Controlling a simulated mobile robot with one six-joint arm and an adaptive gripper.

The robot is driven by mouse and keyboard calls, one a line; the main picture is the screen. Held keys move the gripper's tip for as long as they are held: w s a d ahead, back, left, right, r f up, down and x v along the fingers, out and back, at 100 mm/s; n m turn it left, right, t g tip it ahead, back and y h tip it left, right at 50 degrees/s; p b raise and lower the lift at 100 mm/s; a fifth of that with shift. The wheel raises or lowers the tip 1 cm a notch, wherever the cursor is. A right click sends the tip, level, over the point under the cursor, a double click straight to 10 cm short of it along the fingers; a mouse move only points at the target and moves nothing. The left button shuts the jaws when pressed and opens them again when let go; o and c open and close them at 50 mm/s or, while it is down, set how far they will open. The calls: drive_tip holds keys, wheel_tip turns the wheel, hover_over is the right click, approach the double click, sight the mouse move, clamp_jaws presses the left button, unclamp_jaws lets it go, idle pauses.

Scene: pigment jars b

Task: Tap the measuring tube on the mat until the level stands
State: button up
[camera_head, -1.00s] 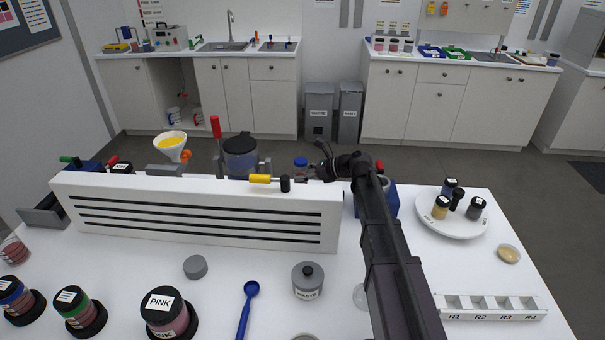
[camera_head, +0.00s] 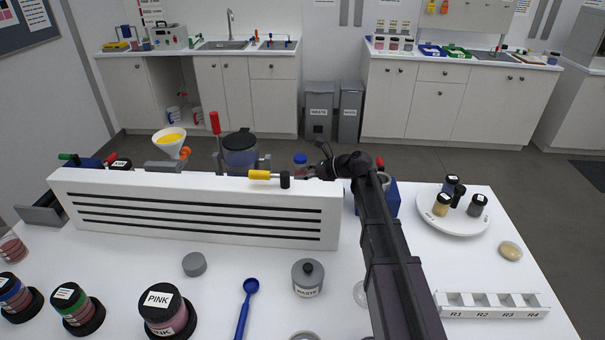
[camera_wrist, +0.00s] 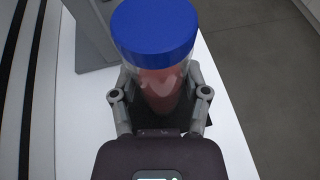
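The measuring tube (camera_wrist: 160,88) is clear, with a blue cap (camera_wrist: 153,32) and pinkish-red contents. In the wrist view it stands between the two fingers of my gripper (camera_wrist: 160,100), which press against it from both sides. The top of the contents looks uneven under the cap. A dark patch (camera_wrist: 203,117), perhaps the mat, shows beside the tube's lower part; I cannot tell whether the tube touches it. In the head view the blue cap (camera_head: 300,158) shows behind the white slotted panel, left of my gripper (camera_head: 314,172); the tube's lower part is hidden there.
The white slotted panel (camera_head: 200,238) blocks the head view of the bench behind it. A blue block (camera_head: 392,198) is right of my arm, near a round white tray (camera_head: 455,226).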

drive_tip(key=shift+r+p, duration=0.65)
drive_tip(key=shift+c, duration=0.3)
drive_tip(key=shift+f, duration=0.1)
drive_tip(key=o, duration=1)
drive_tip(key=shift+f+b, duration=0.6)
drive_tip(key=shift+b, duration=0.1)
